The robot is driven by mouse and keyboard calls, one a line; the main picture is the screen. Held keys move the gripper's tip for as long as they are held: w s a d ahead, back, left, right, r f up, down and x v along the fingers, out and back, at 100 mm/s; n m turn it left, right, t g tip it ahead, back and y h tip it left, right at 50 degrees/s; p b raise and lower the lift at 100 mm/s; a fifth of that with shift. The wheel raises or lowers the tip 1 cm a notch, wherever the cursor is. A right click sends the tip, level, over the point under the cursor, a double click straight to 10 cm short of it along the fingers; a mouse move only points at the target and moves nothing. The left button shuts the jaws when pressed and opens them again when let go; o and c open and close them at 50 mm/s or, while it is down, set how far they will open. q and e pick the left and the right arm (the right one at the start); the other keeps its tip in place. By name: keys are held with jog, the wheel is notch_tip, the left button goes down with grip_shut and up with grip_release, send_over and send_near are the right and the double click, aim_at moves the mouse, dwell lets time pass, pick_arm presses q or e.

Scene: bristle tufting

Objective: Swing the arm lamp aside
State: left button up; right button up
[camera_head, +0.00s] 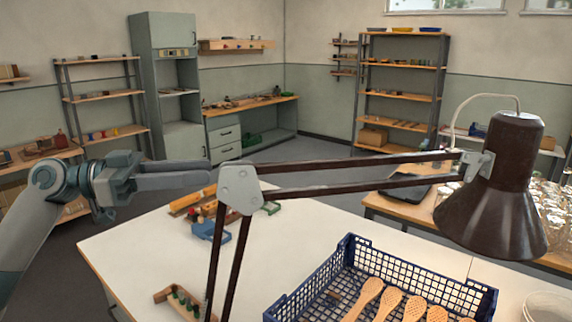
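The arm lamp has a dark brown bell-shaped shade (494,195) at the right, hanging over the area beside the blue crate. Its two dark parallel bars (345,175) run left from the shade to a light grey elbow plate (240,188), and the lower bars drop from there out of the bottom edge. My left gripper (207,176) comes in from the left with its grey fingers pointing right, just short of the elbow plate. I cannot tell whether it touches the lamp, or whether its fingers are parted. My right gripper is out of view.
A blue crate (340,262) with wooden brush bodies (364,300) stands on the white table (135,250) below the lamp arm. Blocks and a small blue item (211,230) lie behind the elbow. A wooden holder (180,300) sits front left. Glassware (555,215) stands right.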

aim_at(284, 163)
pick_arm(q)
jog(key=p+x, duration=0.8)
jog(key=x, duration=0.7)
jog(key=shift+w+d+r+p, duration=0.15)
jog(key=shift+r+p, duration=0.05)
jog(key=shift+p, duration=0.15)
jog(key=shift+w+d+f, duration=0.15)
jog(key=shift+d+f, duration=0.05)
jog(key=shift+d, duration=0.4)
grip_shut()
